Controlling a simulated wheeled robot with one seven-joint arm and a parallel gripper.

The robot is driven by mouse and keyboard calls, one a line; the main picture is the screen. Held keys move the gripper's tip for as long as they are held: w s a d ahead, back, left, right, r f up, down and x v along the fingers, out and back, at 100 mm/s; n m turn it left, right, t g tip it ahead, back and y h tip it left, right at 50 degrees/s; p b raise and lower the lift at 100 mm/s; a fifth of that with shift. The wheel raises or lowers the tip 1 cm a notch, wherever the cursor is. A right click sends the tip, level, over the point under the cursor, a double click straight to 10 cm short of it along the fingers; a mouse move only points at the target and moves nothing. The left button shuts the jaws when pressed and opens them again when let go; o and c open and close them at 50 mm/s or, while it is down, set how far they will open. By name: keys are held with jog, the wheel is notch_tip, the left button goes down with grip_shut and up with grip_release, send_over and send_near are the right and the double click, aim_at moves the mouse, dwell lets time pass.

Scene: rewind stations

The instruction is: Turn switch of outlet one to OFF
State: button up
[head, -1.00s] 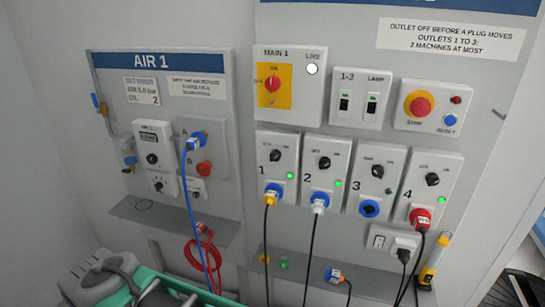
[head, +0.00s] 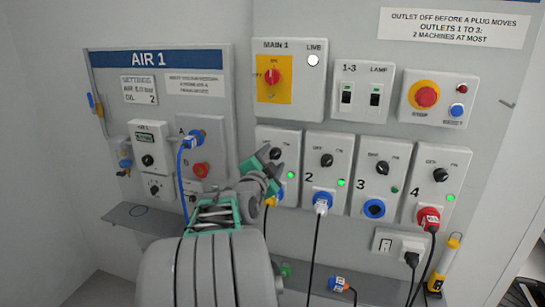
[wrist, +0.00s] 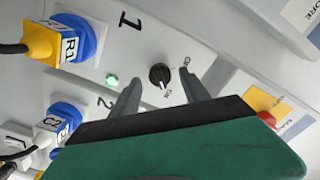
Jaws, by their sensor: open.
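Outlet one is a white box (head: 290,142) marked 1, with a black switch knob (head: 275,154) and a lit green lamp (head: 291,174). In the wrist view the knob (wrist: 159,76) shows its white mark towards the ON label. A yellow plug (wrist: 40,40) sits in its blue socket (wrist: 78,38) below. My gripper (head: 266,163) is in front of outlet one, partly covering it in the head view. In the wrist view its open fingers lie either side of the knob; I cannot tell whether they touch it.
Outlet two (head: 326,168) stands close on the right, with a white plug and a lit green lamp. The main switch box (head: 287,100) is just above. The AIR 1 panel (head: 160,90) is at the left. Black cables hang below the outlets.

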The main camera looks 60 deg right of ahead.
jog(key=shift+w+d, duration=0.1)
jog(key=shift+d, duration=0.5)
grip_shut()
